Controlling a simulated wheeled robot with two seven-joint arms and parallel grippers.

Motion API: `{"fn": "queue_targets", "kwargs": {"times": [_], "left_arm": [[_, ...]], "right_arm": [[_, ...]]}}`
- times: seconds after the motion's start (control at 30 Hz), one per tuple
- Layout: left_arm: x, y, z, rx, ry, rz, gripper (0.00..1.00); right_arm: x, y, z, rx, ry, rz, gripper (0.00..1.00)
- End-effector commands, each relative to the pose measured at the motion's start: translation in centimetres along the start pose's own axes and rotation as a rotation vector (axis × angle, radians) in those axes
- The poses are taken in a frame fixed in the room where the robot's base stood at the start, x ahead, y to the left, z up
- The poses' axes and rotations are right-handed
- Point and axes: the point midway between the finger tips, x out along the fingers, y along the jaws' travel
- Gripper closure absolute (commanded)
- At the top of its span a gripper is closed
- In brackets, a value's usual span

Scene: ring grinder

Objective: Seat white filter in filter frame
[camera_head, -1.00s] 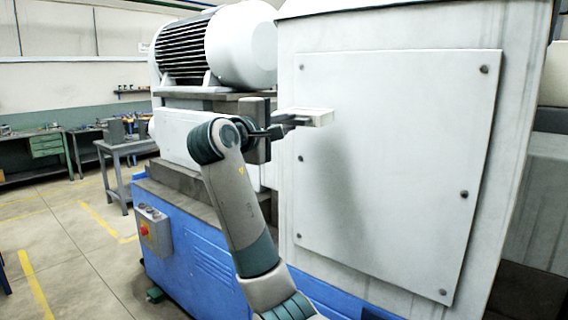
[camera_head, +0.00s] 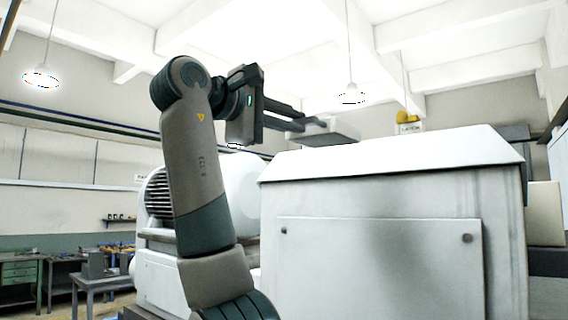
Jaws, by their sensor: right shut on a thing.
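My right gripper (camera_head: 304,122) is raised high, its arm coming up from the bottom of the head view. It is shut on the white filter (camera_head: 332,134), a flat, pale, box-shaped piece held roughly level. In the picture the filter shows just above the top edge of the white machine housing (camera_head: 400,155); I cannot tell how far it is from the housing. The filter frame cannot be made out in this view. My left gripper is not in view.
The housing's front has a bolted panel (camera_head: 380,270). A white motor with dark fins (camera_head: 158,195) stands behind my arm. A yellow object (camera_head: 405,117) shows beyond the housing top. Workbenches (camera_head: 95,285) stand at the far left. Lamps hang from the ceiling.

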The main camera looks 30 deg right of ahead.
Motion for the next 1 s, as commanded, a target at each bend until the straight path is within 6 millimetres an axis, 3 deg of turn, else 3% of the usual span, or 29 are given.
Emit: {"fn": "queue_targets", "kwargs": {"times": [0.03, 0.2, 1.0], "left_arm": [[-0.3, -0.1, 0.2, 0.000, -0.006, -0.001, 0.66], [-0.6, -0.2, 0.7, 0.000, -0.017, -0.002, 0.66], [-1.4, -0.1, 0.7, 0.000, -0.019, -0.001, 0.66]], "right_arm": [[-0.5, 1.4, 0.7, 0.002, -0.004, 0.003, 1.00], [-1.2, 3.1, 1.9, 0.000, -0.016, 0.003, 1.00], [-0.8, 4.2, 2.1, 0.000, -0.018, 0.002, 1.00]]}}
